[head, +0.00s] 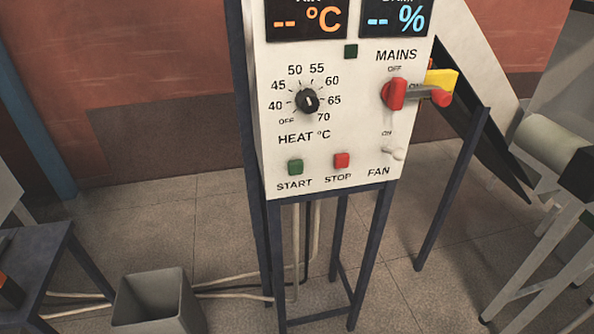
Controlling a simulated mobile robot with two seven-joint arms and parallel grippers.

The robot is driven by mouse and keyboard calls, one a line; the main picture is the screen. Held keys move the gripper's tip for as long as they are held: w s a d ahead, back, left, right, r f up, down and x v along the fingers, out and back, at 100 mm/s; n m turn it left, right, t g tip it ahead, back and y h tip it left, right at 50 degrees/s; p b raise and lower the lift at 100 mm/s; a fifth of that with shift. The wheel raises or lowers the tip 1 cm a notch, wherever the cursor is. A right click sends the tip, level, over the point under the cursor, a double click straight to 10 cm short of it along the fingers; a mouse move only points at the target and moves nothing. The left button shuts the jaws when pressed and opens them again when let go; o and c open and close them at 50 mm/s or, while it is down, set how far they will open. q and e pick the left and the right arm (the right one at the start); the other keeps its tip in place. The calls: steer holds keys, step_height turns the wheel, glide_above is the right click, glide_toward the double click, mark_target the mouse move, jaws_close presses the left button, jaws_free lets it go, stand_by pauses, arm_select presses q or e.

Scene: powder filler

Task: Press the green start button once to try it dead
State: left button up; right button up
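The green start button (295,167) is on the lower left of a white control panel (330,130), above the word START. Nothing touches or covers it. The red stop button (342,160) is to its right. The mains switch (395,94) has a red handle with a grey bar reaching right to a red end, and a yellow piece (441,81) sits behind it. The two displays show only dashes beside °C (306,20) and % (396,20). Neither of my grippers is in view.
The heat knob (308,101) and pale fan toggle (393,153) are also on the panel. A grey bin (157,303) and cables are on the floor at lower left. Dark legs (370,250) support the panel.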

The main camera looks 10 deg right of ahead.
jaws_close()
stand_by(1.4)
